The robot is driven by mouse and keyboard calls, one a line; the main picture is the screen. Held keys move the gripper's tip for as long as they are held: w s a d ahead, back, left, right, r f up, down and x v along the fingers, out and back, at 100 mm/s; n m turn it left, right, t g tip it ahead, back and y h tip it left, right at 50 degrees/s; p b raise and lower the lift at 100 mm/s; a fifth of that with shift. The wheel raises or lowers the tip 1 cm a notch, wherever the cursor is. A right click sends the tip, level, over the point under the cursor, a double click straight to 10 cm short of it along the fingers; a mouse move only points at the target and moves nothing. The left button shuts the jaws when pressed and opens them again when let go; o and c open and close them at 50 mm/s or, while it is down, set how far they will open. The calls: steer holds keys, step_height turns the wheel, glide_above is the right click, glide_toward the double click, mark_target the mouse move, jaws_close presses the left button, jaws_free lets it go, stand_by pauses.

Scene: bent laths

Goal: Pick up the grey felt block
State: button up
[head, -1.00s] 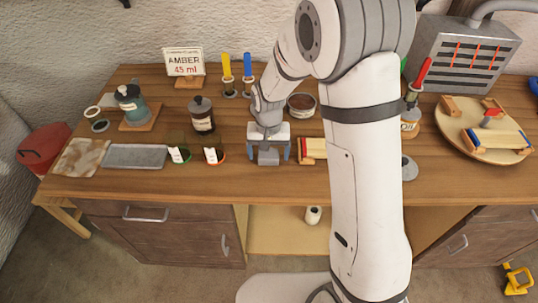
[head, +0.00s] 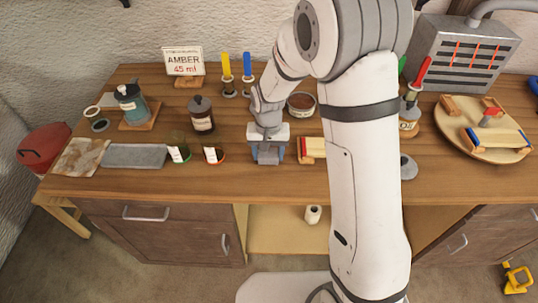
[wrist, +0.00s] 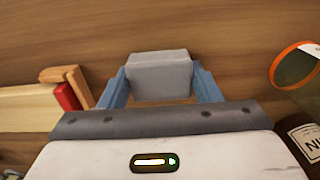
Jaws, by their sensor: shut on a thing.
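The grey felt block (wrist: 160,74) sits between the two blue fingers of my gripper (wrist: 160,88) in the wrist view. Both fingers touch its sides, so my gripper is shut on it. In the head view my gripper (head: 268,155) points down near the front edge of the bench, and the block (head: 268,158) shows between its fingers. The block is at or very close to the bench top; I cannot tell if there is a gap beneath it.
A wooden piece with red and cream parts (head: 313,148) lies just right of my gripper. A round bowl (head: 301,104) is behind. The bench's front edge is close.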

step_height(320, 180, up, 10)
steer(key=shift+b, duration=0.4)
steer(key=o, duration=0.4)
steer(key=shift+c, duration=0.2)
steer(key=c, duration=0.3)
